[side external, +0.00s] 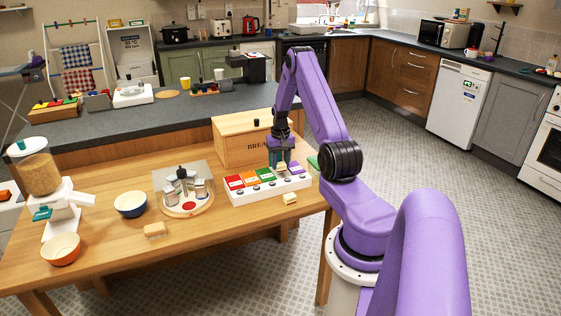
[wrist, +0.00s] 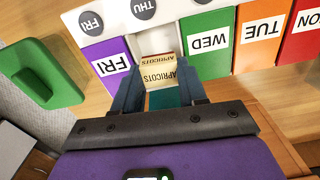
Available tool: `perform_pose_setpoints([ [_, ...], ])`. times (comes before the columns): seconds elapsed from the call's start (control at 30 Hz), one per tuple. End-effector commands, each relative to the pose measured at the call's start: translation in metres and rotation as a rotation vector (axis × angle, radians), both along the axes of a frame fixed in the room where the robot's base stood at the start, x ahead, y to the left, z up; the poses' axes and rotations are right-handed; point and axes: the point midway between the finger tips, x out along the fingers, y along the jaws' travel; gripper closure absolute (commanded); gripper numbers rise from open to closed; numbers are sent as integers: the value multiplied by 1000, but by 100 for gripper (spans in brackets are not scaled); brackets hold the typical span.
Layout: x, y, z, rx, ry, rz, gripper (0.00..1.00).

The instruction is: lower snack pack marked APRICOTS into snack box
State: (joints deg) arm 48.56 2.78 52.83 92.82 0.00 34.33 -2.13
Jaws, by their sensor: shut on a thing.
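The snack box (side external: 270,191) is a long white case on the wooden table with coloured day lids. In the wrist view its white front (wrist: 180,15) carries round day labels. The red, orange, green WED (wrist: 208,42) and purple FRI (wrist: 108,65) lids are down; the THU place between them has no lid lying over it. My gripper (side external: 281,160) is shut on the cream snack pack marked APRICOTS (wrist: 158,73), which also shows in the side view (side external: 282,167). The pack is at the THU compartment; its depth inside is unclear. My gripper also shows in the wrist view (wrist: 159,92).
A bread box (side external: 238,140) stands close behind the snack box. Small cream packs (side external: 290,198) (side external: 155,230) lie in front. A round tray of jars (side external: 186,205) and a blue bowl (side external: 130,205) stand left.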

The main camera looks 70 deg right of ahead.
Motion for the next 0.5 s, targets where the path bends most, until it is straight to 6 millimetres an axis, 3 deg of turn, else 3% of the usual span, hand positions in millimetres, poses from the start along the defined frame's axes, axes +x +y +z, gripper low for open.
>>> perform_pose_setpoints([
  [0.5, 0, 0, -7, 0, 0, 0, 88],
])
